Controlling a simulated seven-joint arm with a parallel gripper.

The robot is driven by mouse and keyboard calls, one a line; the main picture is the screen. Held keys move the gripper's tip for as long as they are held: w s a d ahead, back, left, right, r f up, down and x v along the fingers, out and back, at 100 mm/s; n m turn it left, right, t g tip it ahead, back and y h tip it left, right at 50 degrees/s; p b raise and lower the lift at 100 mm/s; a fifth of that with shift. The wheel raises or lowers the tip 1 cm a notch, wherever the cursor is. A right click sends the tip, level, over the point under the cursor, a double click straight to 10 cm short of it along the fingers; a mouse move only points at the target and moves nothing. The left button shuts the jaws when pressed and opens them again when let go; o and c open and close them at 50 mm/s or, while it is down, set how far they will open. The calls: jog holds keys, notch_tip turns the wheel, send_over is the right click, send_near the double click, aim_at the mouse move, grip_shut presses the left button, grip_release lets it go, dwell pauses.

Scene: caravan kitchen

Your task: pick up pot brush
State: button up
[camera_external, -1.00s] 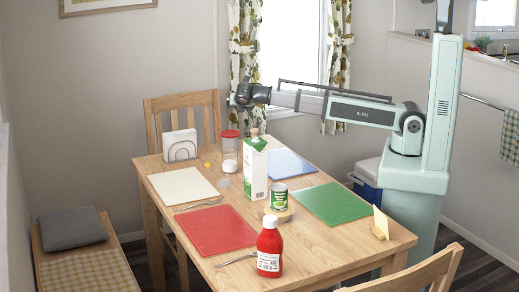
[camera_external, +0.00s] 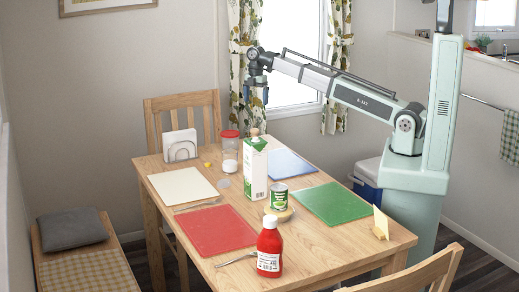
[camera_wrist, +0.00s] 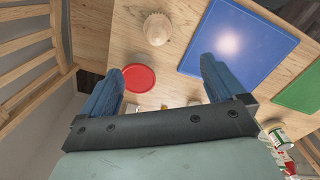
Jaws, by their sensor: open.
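A round wooden thing (camera_wrist: 157,28), which looks like the pot brush seen from above, stands on the table at the top middle of the wrist view. In the external view only a small wooden knob (camera_external: 254,131) of it shows behind the carton, and the rest is hidden. My gripper (camera_external: 259,103) hangs high above the far side of the table, fingers pointing down. In the wrist view its two blue fingers (camera_wrist: 160,72) are wide apart with nothing held between them. The brush lies beyond the fingertips, not between them.
A red-lidded jar (camera_external: 229,150) stands left of the carton (camera_external: 255,172); its lid (camera_wrist: 139,78) shows between my fingers. A blue board (camera_external: 290,164), a green board (camera_external: 333,203), a can (camera_external: 279,198) and a ketchup bottle (camera_external: 269,248) are on the table.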

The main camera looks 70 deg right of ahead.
aim_at(254, 128)
notch_tip(254, 128, down, 13)
jog(key=shift+a+r, duration=0.1)
jog(key=shift+w+f, duration=0.15)
jog(key=shift+f, duration=1.2)
jog(key=shift+w+f, duration=0.15)
jog(key=shift+f, duration=1.2)
jog(key=c, duration=1.1)
jog(key=shift+c, duration=0.2)
jog(key=shift+r, duration=0.1)
